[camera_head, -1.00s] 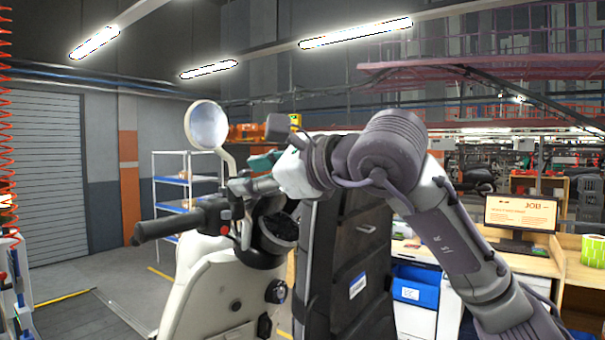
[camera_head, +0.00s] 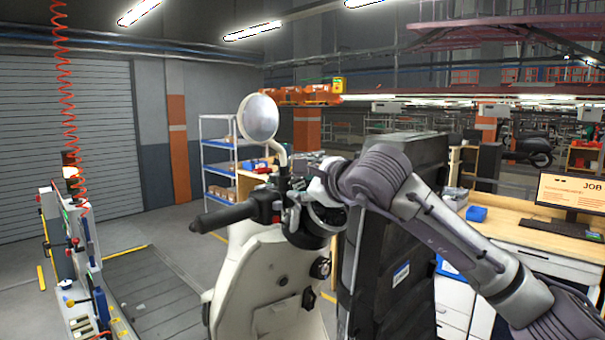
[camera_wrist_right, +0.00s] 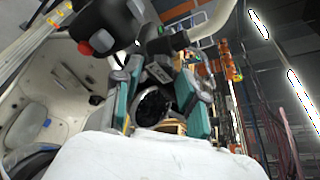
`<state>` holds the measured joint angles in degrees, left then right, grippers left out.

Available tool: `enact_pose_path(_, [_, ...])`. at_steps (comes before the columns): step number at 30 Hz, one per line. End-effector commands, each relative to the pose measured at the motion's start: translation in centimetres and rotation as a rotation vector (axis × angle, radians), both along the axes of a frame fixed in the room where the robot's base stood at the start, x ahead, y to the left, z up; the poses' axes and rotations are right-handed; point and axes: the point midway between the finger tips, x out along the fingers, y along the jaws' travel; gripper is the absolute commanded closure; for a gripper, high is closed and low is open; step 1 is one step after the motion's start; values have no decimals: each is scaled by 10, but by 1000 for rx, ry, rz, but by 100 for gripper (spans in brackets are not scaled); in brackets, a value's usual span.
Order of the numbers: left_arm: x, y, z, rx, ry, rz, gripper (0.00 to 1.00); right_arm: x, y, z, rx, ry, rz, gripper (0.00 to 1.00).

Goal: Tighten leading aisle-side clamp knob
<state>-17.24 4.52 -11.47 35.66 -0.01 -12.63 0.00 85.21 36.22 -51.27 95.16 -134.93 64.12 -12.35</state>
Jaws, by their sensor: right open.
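A white scooter (camera_head: 262,270) with a black handlebar grip (camera_head: 224,216) and a round mirror (camera_head: 258,117) stands in front of me. My right gripper (camera_head: 298,192) is at its handlebar, in front of the tall black case; its fingers are hard to make out there. In the right wrist view its two teal fingers (camera_wrist_right: 162,85) are spread apart with nothing clearly held. A dark round part (camera_wrist_right: 152,107) shows between them, and the handlebar switch with a red button (camera_wrist_right: 85,47) is beside them. I cannot pick out the clamp knob for certain. My left gripper is out of view.
A tall black panelled case (camera_head: 395,240) stands just right of the scooter. A wooden desk with a monitor (camera_head: 571,195) is further right. A tool stand (camera_head: 75,260) is at the left, with slatted floor (camera_head: 150,290) between it and the scooter.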

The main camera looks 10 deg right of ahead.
Motion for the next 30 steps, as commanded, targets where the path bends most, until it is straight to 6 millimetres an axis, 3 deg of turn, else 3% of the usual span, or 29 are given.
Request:
enact_pose_path(11, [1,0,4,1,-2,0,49,8,2,-3,-1,0,0,58])
enact_pose_path(14, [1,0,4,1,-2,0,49,7,2,-3,0,0,0,70])
enact_pose_path(19, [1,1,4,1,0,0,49,7,2,-3,0,0,0,98])
enact_pose_path(30, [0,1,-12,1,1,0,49,7,3,-7,-42,-28,1,100])
